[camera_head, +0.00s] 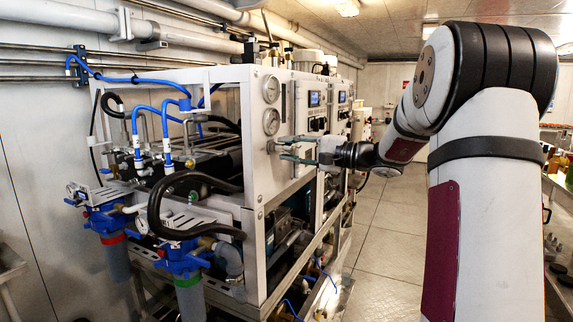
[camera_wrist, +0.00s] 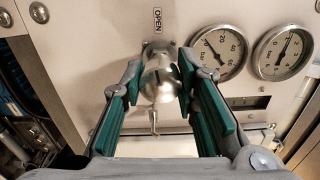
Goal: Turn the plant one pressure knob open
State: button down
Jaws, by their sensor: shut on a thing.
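The pressure knob (camera_wrist: 158,80) is a silvery metal knob on the white front panel, under a label reading OPEN (camera_wrist: 158,20). In the wrist view my gripper (camera_wrist: 160,88) has its green-padded fingers on either side of the knob, shut on it. In the head view my gripper (camera_head: 272,152) reaches the panel from the right, just below two round gauges. The knob itself is too small to make out there. The knob's marking or exact turn angle cannot be told.
Two pressure gauges (camera_wrist: 219,53) sit right of the knob; the head view shows them stacked (camera_head: 271,105). The white machine frame (camera_head: 255,220) carries hoses and blue-topped filters (camera_head: 180,258) at left. The floor aisle (camera_head: 390,230) right of the machine is clear.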

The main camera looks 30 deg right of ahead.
jog(key=n+b, duration=0.2)
jog(key=b, duration=0.2)
jog(key=n+b, duration=0.2)
jog(key=b, duration=0.2)
jog(key=shift+f+n, duration=0.3)
jog(key=shift+f, duration=0.05)
jog(key=n+b, duration=0.2)
jog(key=b, duration=0.2)
jog(key=shift+r+n+b, duration=0.15)
jog(key=shift+n+b, duration=0.15)
jog(key=shift+b, duration=0.1)
jog(key=c, duration=1.2)
grip_release()
jog(key=shift+r, duration=0.1)
jog(key=shift+s+d, duration=0.1)
jog(key=v, duration=1.1)
jog(key=shift+s+d, duration=0.15)
jog(key=shift+s, duration=0.2)
